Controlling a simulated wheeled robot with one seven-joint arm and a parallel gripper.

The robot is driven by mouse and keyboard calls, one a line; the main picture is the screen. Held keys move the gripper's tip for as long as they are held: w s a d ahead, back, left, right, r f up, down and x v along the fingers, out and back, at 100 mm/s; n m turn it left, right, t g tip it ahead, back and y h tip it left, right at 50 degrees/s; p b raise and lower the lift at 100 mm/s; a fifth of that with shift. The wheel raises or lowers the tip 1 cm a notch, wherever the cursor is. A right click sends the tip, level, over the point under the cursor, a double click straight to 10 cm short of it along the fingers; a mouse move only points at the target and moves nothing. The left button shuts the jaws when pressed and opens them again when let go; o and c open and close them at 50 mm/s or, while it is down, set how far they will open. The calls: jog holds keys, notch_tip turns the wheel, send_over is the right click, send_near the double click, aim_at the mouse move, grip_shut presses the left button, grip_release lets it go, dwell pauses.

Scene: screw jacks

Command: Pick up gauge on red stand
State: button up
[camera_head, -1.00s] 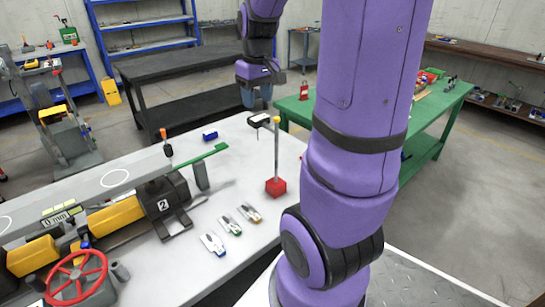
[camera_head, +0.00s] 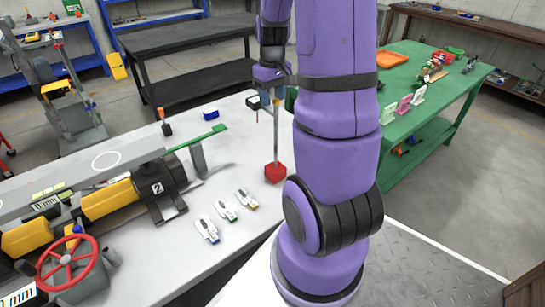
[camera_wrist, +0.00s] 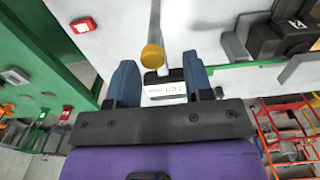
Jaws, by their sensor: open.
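The gauge on the red stand (camera_head: 275,172) stands on the white-topped table. It has a red block base, a thin upright post and a dark gauge head (camera_head: 254,102) at the top. My gripper (camera_head: 272,97) is at the height of the gauge head, beside the top of the post, and partly hidden by my arm. In the wrist view, my gripper's two blue fingers (camera_wrist: 158,82) are apart, with the post's yellow top (camera_wrist: 152,56) and a white labelled part (camera_wrist: 163,90) showing between them. The fingers do not appear closed on it.
The table (camera_head: 232,160) also holds three small calipers (camera_head: 226,210), a yellow and black jack (camera_head: 120,200), a red handwheel (camera_head: 68,263), a green bar (camera_head: 200,138) and a blue block (camera_head: 211,115). A green table (camera_head: 420,115) stands to the right.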

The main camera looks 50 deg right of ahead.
aim_at(273, 110)
jog(key=shift+w+d+f, duration=0.1)
jog(key=shift+f, duration=1)
jog(key=shift+d+f, duration=0.1)
jog(key=shift+f, duration=1)
grip_shut()
jog(key=shift+r, duration=0.1)
